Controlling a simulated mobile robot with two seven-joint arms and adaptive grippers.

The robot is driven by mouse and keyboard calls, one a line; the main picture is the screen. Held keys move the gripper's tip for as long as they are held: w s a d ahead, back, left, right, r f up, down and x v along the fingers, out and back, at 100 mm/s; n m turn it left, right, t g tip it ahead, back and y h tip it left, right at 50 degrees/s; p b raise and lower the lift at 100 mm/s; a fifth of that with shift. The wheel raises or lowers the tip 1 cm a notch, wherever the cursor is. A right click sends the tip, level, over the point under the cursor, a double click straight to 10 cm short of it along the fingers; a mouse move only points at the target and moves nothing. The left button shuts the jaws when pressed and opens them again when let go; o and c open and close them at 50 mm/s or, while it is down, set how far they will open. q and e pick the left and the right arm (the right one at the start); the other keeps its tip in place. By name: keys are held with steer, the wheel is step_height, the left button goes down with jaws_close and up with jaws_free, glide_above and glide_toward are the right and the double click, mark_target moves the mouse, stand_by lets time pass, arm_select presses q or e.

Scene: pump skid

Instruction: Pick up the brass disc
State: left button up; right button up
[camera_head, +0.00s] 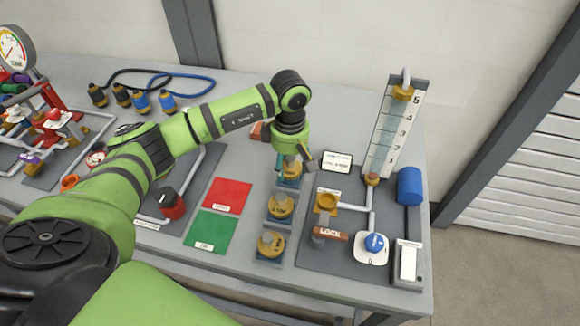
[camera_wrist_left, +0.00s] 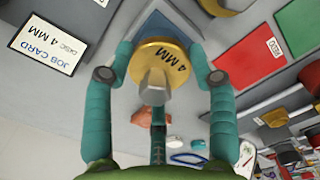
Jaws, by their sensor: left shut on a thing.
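My left gripper (camera_head: 292,161) reaches down at the farthest of three brass discs in a row on the bench. In the left wrist view its teal fingers (camera_wrist_left: 160,62) are shut on both sides of a brass disc (camera_wrist_left: 178,50) marked "4 MM", which has a grey knob on top. This disc also shows under the gripper in the head view (camera_head: 290,174). It is over a blue pad (camera_wrist_left: 165,22); I cannot tell whether it touches the pad. The middle disc (camera_head: 280,207) and the nearest disc (camera_head: 270,244) sit on their own pads. My right gripper is not in view.
A job card (camera_wrist_left: 48,43) reading "DISC 4 MM" lies beside the gripper. Red (camera_head: 227,195) and green (camera_head: 210,231) mats lie left of the discs. Right is a grey panel with a brass cup (camera_head: 327,201), a lock bar (camera_head: 331,233), pipes and a tall gauge (camera_head: 394,130).

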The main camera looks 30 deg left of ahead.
arm_select(q)
step_height(320, 180, up, 3)
steer(key=shift+w+f+b, duration=0.1)
steer(key=shift+f+b, duration=0.1)
steer(key=shift+b, duration=0.55)
steer(key=s+d+r+b, duration=0.3)
steer(key=d+r, duration=0.4)
steer(key=d, duration=0.4)
steer(key=shift+s+d+r+b, duration=0.15)
steer(key=shift+s+r+b, duration=0.1)
steer(key=shift+r+b, duration=0.15)
steer(key=shift+f, duration=0.1)
